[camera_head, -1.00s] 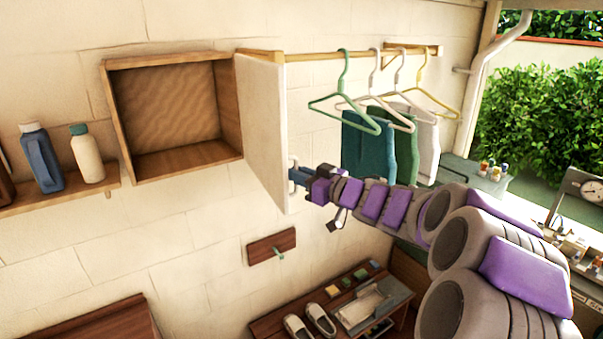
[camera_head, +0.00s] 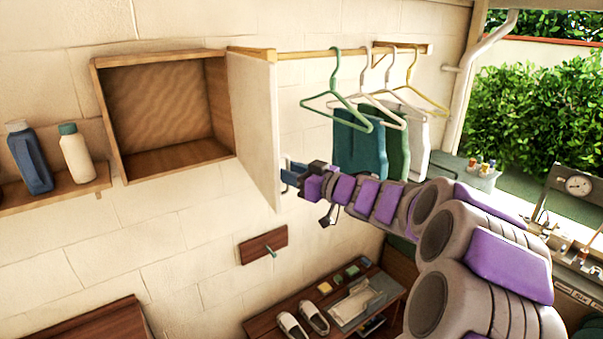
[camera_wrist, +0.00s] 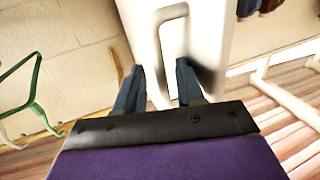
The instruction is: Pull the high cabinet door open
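The high cabinet (camera_head: 165,105) is a wooden box on the wall in the head view, its empty inside showing. Its pale door (camera_head: 253,125) is hinged on the right and stands wide open, jutting out from the wall. My gripper (camera_head: 287,178) is at the door's right-hand face, near the lower outer edge. In the wrist view the white door (camera_wrist: 212,35) carries a white loop handle (camera_wrist: 153,50). My gripper (camera_wrist: 158,82) has its two blue fingers apart, with the handle's bar between them. A gap shows beside the bar; contact cannot be told.
A rail with several hangers (camera_head: 345,95) and cloths is right of the door, behind my arm. A shelf (camera_head: 60,198) with two bottles is at left. A low bench (camera_head: 265,325) with shoes stands below.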

